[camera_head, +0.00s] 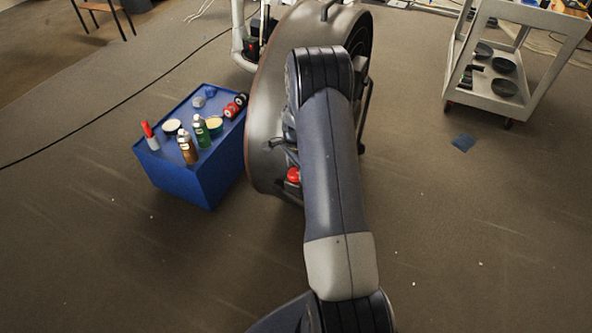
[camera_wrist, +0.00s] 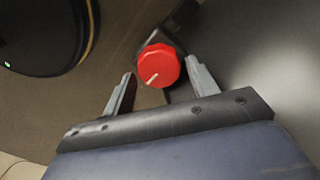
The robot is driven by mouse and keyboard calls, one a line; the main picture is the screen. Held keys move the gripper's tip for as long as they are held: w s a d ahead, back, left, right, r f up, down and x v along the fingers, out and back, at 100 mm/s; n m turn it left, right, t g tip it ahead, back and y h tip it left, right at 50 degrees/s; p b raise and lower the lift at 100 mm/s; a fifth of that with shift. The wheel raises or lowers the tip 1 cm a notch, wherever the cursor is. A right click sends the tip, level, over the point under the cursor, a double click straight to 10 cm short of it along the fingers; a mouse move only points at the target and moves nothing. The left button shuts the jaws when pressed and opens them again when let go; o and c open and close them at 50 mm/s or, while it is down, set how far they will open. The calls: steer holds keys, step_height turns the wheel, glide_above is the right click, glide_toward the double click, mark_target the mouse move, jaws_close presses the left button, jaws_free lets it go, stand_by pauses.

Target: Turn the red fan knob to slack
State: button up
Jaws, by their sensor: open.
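The red fan knob (camera_wrist: 158,66) is in the upper middle of the wrist view, with a pale pointer line running toward its lower left. My gripper (camera_wrist: 160,82) is open, with one finger to the left of the knob and one to the right. Gaps show between the knob and both fingers, and the knob lies a little beyond the fingertips. In the head view the red knob (camera_head: 294,175) shows low on the big grey drum fan (camera_head: 268,110), partly beside my arm.
A blue box (camera_head: 185,182) with bottles, cans and red rolls on top stands close left of the fan. A grey cart (camera_head: 480,100) with dark bowls stands at the back right. A black cable crosses the floor at left. The floor at front left and right is clear.

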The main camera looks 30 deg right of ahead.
steer(key=shift+f, duration=0.55)
steer(key=c, duration=0.7)
